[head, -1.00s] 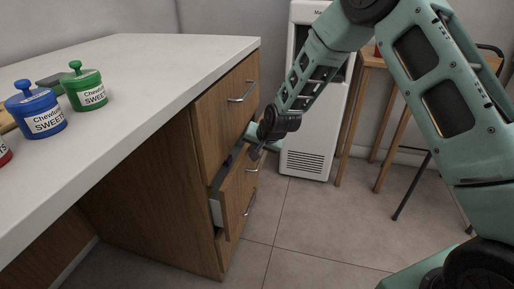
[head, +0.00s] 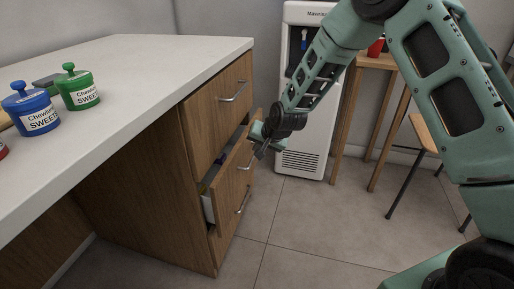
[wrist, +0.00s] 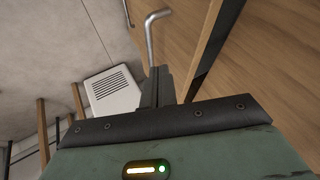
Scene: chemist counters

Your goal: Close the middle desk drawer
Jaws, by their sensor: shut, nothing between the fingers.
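The middle desk drawer (head: 234,180) is partly pulled out of the wooden desk. Its pale inner side shows, with dark and coloured items barely visible inside. Its metal handle (head: 245,163) is on the front face. My gripper (head: 261,153) is at the upper far end of this drawer front, close to it; I cannot tell whether it touches. In the wrist view my gripper (wrist: 158,88) has its fingers together and empty, beside the wooden front (wrist: 190,40). A bent metal handle (wrist: 152,35) shows just beyond the fingertips.
The top drawer (head: 215,110) and bottom drawer (head: 226,225) look shut. Blue (head: 35,108) and green (head: 78,88) jars stand on the white desktop (head: 140,80). A water dispenser (head: 300,150) and wooden stool (head: 422,135) stand behind. Floor (head: 310,225) right of the drawers is clear.

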